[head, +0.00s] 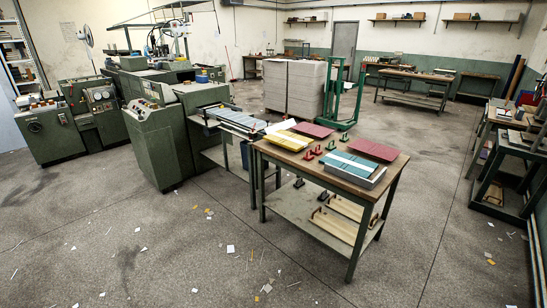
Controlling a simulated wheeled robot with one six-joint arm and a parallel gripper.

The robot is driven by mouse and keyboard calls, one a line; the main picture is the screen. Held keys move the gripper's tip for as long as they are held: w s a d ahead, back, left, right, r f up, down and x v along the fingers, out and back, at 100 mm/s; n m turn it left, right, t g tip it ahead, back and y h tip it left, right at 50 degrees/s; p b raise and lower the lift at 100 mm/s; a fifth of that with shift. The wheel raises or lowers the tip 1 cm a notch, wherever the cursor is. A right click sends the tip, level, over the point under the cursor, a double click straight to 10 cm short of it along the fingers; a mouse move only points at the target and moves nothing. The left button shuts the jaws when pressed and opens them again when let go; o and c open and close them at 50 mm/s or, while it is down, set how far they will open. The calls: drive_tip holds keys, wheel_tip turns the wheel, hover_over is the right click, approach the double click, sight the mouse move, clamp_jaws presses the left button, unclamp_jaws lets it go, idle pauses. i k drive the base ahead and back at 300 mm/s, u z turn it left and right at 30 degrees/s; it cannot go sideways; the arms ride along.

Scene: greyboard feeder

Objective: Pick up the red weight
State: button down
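Small red pieces that look like weights stand on the wooden-topped work table (268,152), in the middle of the picture. More small red pieces lie between these two. They are too small to make out in detail. My gripper is not in view.
Yellow (288,140), maroon (374,150) and blue-white (348,165) stacks crowd the tabletop. A lower shelf (292,205) holds dark-handled items and pale boards. A green machine (160,140) stands left of the table. The floor in front is open, with scattered paper scraps.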

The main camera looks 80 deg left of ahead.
sight(309, 156)
drive_tip(key=u, duration=2.75)
drive_tip(key=i, duration=3.3)
drive_tip(key=z, duration=0.25)
